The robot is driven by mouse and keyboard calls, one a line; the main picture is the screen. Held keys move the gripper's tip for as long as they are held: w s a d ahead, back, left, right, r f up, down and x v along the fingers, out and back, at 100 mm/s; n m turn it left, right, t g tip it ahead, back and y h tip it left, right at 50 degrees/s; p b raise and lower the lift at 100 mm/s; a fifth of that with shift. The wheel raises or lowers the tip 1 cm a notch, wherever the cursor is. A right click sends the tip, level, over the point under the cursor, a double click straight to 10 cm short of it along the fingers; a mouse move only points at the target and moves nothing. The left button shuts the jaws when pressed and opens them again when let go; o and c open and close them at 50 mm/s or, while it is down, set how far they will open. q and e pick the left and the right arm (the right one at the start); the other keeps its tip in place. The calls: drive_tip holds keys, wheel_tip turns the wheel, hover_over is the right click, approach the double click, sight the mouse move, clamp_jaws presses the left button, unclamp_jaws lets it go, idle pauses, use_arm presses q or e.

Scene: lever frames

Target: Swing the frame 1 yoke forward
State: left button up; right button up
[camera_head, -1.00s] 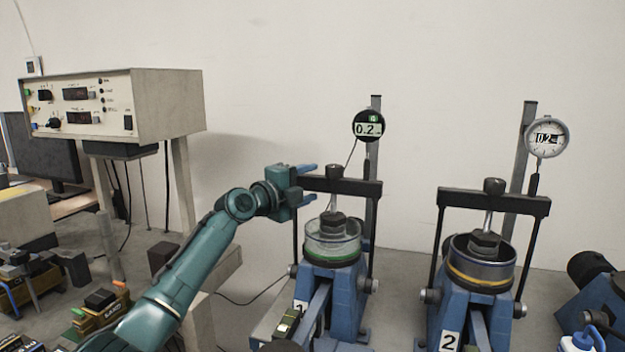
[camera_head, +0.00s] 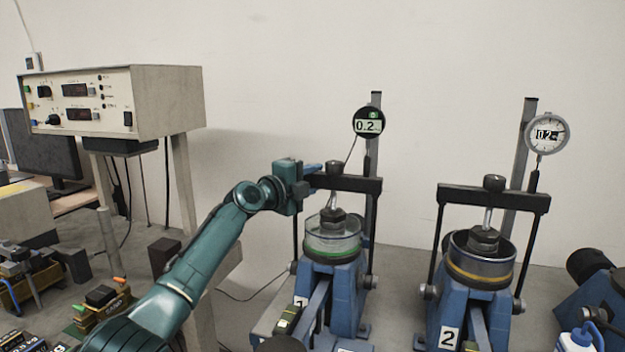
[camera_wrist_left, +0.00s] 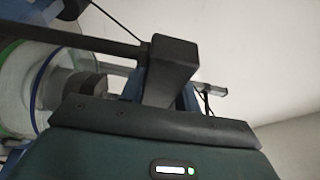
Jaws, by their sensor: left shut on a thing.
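The frame 1 yoke is a black crossbar (camera_head: 352,185) on thin side rods, standing upright over the clear, green-ringed cell (camera_head: 333,240) of the blue frame marked 1 (camera_head: 333,290). My left gripper (camera_head: 312,178) is shut on the left end of this crossbar, coming from the left. In the left wrist view, the yoke's dark square end (camera_wrist_left: 174,58) sits between my blue fingers, which are partly hidden behind it and the gripper body. My right gripper is in neither view.
The frame 2 yoke (camera_head: 525,202) stands upright over its yellow-ringed cell to the right. A control box (camera_head: 165,103) is raised on legs at the left. The wall is behind.

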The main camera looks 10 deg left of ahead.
use_arm(q)
clamp_jaws()
